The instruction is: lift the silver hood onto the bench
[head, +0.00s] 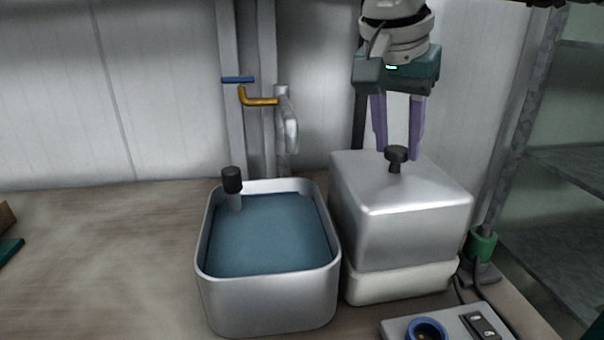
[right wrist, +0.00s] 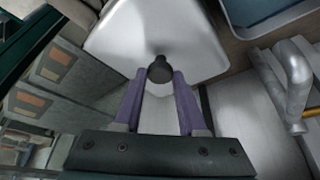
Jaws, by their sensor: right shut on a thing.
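The silver hood (head: 405,228) is a box-shaped metal cover with a dark knob (head: 397,153) on top. It sits level over a cream base (head: 402,286) on the bench (head: 110,270); I cannot tell whether there is a gap between them. My right gripper (head: 398,157) points down from above, its purple fingers on either side of the knob, shut on it. In the right wrist view the knob (right wrist: 160,69) lies between the fingertips, with the hood's pale top (right wrist: 125,38) beyond. My left gripper is not in view.
A metal basin of blue water (head: 265,235) with a black-capped post stands close left of the hood. A tap (head: 288,120) is behind. A panel with switches (head: 450,325) is in front, shelves (head: 565,170) at right. The bench's left part is mostly clear.

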